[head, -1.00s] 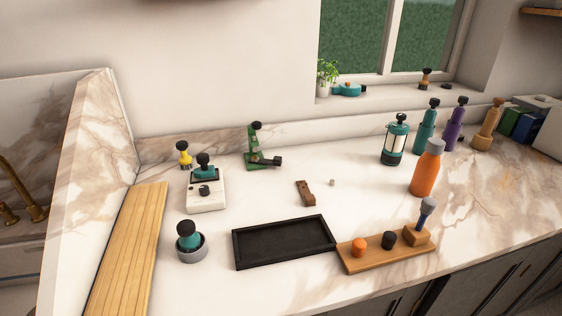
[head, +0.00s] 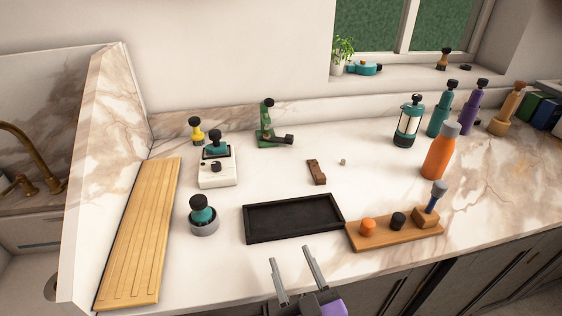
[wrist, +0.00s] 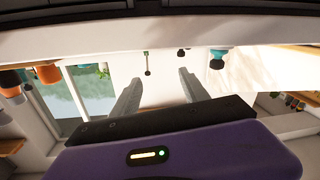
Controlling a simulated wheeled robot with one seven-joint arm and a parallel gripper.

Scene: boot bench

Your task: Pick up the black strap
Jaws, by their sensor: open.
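I cannot make out a black strap for certain. A small flat black item (head: 466,67) lies on the windowsill at the upper right in the head view, too small to identify. My gripper (head: 290,254) is at the bottom middle of the head view, by the counter's front edge, in front of the black tray (head: 247,226). Its two grey fingers are apart with nothing between them. The wrist view also shows the open fingers (wrist: 160,77), with no strap recognisable.
A wooden board (head: 140,235) lies at the left. A wooden rack (head: 385,239) sits right of the tray, with an orange bottle (head: 440,155) behind. The mid-counter is mostly clear.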

